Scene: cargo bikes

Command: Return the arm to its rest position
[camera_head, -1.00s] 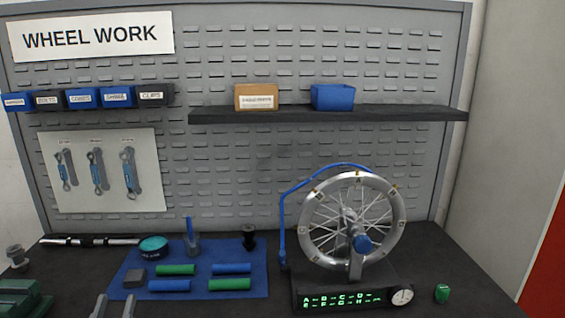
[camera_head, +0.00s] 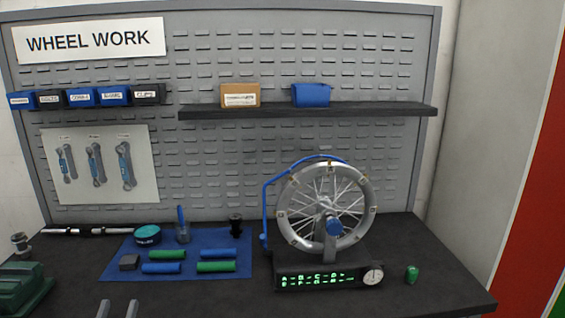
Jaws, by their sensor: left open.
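My left gripper (camera_head: 118,309) shows only as two grey fingertips at the bottom edge, left of centre. The fingers stand apart, with nothing seen between them. They are in front of the blue mat (camera_head: 205,274) and clear of the items on it. The rest of the left arm is below the picture. My right gripper is not in view.
The blue mat holds green and blue cylinders (camera_head: 216,267), a teal tin (camera_head: 147,235) and a cup (camera_head: 183,233). A wheel (camera_head: 325,207) stands on a dark base with a lit display (camera_head: 318,279). A green vise (camera_head: 24,285) stands at left. A green item (camera_head: 411,274) sits near the right.

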